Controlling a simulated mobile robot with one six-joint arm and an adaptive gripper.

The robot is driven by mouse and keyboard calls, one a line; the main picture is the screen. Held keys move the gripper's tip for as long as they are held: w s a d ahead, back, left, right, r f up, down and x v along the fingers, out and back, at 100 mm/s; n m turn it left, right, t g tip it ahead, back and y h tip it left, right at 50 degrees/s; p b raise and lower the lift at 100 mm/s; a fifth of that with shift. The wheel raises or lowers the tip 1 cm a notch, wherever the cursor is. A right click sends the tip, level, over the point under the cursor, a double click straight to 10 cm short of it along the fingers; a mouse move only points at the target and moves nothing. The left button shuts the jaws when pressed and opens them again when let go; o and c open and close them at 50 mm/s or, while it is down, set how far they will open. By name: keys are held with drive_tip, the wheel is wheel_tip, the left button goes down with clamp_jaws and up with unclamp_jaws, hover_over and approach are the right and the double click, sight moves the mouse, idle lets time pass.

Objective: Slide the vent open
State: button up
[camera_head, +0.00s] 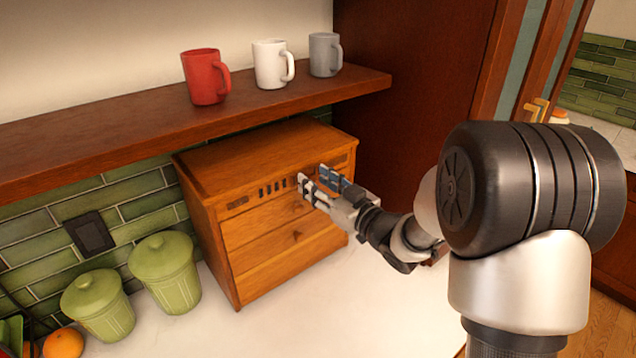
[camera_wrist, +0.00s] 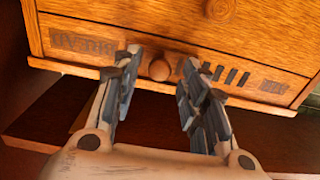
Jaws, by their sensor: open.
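The wooden bread box (camera_head: 275,245) stands on the counter. Its upper front has a row of dark vent slots (camera_head: 272,188), also visible in the wrist view (camera_wrist: 230,75). A round wooden knob (camera_wrist: 159,70) sits beside the slots in the wrist view; my gripper hides it in the head view. My gripper (camera_head: 312,178) is open in front of the upper panel. In the wrist view, its two fingers (camera_wrist: 160,60) are on either side of the knob, with gaps visible. I cannot tell whether a fingertip touches the panel.
A shelf (camera_head: 130,135) with red (camera_head: 203,80), white (camera_head: 268,65) and grey (camera_head: 322,55) mugs hangs above the box. Two green lidded canisters (camera_head: 165,275) (camera_head: 98,305) stand to its left. A lower drawer knob (camera_head: 297,235) sticks out. The counter in front looks clear.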

drive_tip(key=v, duration=1.2)
drive_tip(key=s+d+m+g+h+b, duration=0.25)
drive_tip(key=s+d+m+h, duration=0.25)
drive_tip(key=d+h, duration=0.45)
drive_tip(key=s+a+f+g, duration=0.1)
drive_tip(key=s+a+g, duration=0.1)
drive_tip(key=s, duration=0.5)
drive_tip(key=s+a+f+m+g, duration=0.1)
drive_tip(key=s+a+g, duration=0.1)
drive_tip(key=s, duration=0.6)
drive_tip(key=s+a+f+g, duration=0.1)
drive_tip(key=s+a+g, duration=0.2)
drive_tip(key=s, duration=0.5)
drive_tip(key=shift+s+f+m+g, duration=0.25)
drive_tip(key=shift+f+m+g, duration=0.15)
drive_tip(key=shift+g, duration=0.05)
drive_tip(key=shift+h, duration=0.25)
